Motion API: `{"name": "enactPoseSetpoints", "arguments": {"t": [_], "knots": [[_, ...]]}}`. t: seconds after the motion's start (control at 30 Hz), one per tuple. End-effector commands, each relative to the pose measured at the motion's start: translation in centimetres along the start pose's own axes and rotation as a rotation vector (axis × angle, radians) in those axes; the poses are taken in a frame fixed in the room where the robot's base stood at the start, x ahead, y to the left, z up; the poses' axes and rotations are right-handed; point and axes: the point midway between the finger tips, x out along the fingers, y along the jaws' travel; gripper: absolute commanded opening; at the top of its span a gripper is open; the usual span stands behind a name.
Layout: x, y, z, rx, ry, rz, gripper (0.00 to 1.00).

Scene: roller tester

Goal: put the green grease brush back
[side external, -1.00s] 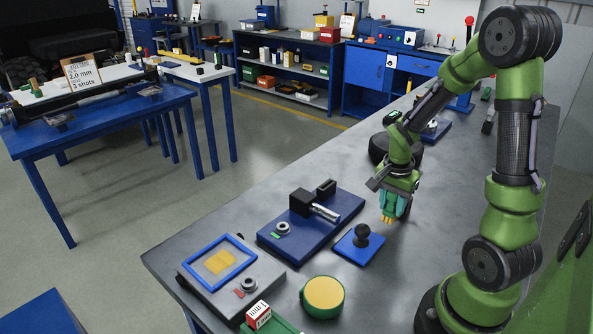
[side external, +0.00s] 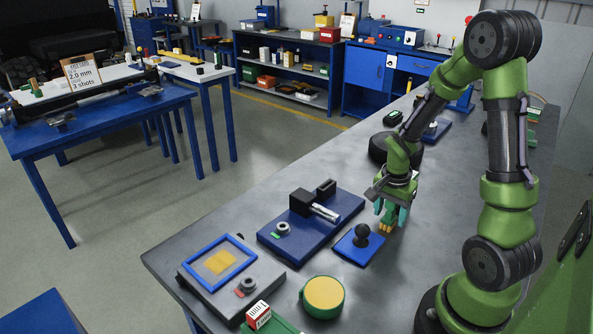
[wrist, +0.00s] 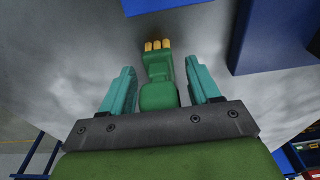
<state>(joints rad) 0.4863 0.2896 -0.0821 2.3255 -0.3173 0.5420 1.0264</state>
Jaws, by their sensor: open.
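The green grease brush (wrist: 158,94) has a green body and several yellow tufts at its end. In the wrist view it lies between the two teal fingers of my gripper (wrist: 160,70), with a gap on each side. In the side view, my gripper (side external: 391,214) is low over the grey bench, open around the brush. The brush's yellow tufts (side external: 386,228) show at or just above the bench top. Most of its green body is hidden there by the fingers.
A blue plate with a black knob (side external: 361,241) is just left of the brush. A larger blue fixture (side external: 311,223) stands farther left. A round green tin with a yellow top (side external: 323,295) is nearer the front. A black round part (side external: 394,150) lies behind my gripper.

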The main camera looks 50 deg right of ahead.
Motion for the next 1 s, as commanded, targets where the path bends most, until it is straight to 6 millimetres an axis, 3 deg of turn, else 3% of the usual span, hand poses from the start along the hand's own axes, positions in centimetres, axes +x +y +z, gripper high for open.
{"name": "enactPoseSetpoints", "arguments": {"t": [0.17, 0.6, 0.8, 0.9, 1.0], "knots": [[-1.2, -0.1, -0.1, 0.001, 0.003, -0.004, 0.61], [-9.9, -0.1, -0.1, 0.000, 0.003, -0.006, 0.61], [-12.1, -0.1, 0.1, -0.004, 0.000, -0.004, 0.61], [-13.3, -0.4, 1.2, -0.070, -0.001, -0.046, 0.61], [-15.6, -1.1, 4.2, -0.239, -0.001, -0.155, 0.61]]}}
